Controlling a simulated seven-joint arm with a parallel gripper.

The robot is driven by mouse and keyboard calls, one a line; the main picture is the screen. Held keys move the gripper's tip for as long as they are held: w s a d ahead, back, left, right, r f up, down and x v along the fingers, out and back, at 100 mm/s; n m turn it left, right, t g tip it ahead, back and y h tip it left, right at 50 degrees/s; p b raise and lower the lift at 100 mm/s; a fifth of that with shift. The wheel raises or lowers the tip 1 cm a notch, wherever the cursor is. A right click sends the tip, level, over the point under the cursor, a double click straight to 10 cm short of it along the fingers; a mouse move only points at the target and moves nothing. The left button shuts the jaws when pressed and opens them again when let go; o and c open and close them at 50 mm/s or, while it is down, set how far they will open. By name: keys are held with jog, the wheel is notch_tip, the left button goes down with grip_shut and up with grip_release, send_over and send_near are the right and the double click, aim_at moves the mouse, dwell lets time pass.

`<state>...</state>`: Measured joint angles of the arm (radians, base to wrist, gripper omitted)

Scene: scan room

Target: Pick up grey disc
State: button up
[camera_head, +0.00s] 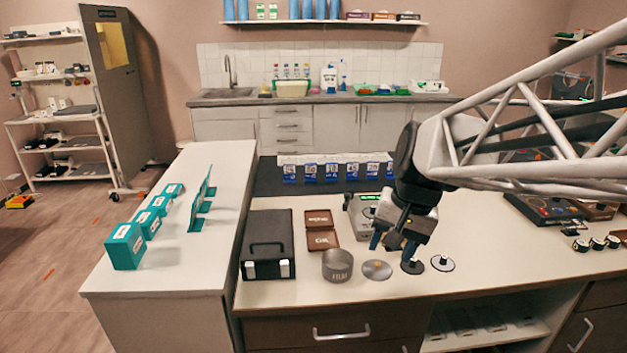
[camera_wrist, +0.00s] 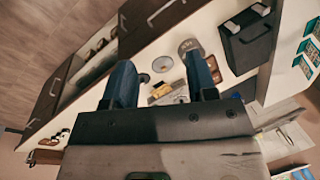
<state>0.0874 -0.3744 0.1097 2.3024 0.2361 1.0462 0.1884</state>
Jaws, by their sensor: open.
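The grey disc (camera_head: 377,269) lies flat on the bench near its front edge, with a small knob on top. It sits between a grey cylinder (camera_head: 337,265) on its left and a black disc (camera_head: 412,267) on its right. My gripper (camera_head: 391,246) is open and empty, with blue fingertips pointing down, above and slightly behind the discs. In the wrist view, a pale disc that appears to be the grey one (camera_wrist: 162,64) shows between the fingers (camera_wrist: 159,62). No contact is visible.
A white disc with a black knob (camera_head: 443,264) lies right of the black disc. A black case (camera_head: 268,247) stands left of the cylinder. Brown boxes (camera_head: 321,238) and a grey-green device (camera_head: 368,216) lie behind. Clear bench lies right of the discs.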

jog(key=w+d+f+m+y, duration=0.2)
jog(key=w+m, duration=0.1)
jog(key=w, duration=0.7)
jog(key=w+d+f+m+y, duration=0.2)
jog(key=w, duration=0.7)
jog(key=w+d+f+m+y, duration=0.2)
jog(key=w+m, duration=0.1)
jog(key=w, duration=0.7)
jog(key=m+t+y, duration=0.2)
jog(key=m+y, duration=0.3)
jog(key=m, duration=0.3)
send_near(373, 210)
jog(key=shift+w+a+r, duration=0.25)
jog(key=shift+w+a, duration=0.1)
jog(key=shift+w, duration=0.15)
jog(key=shift+x, duration=1.3)
jog(key=shift+a, duration=0.1)
jog(key=shift+x, duration=2.55)
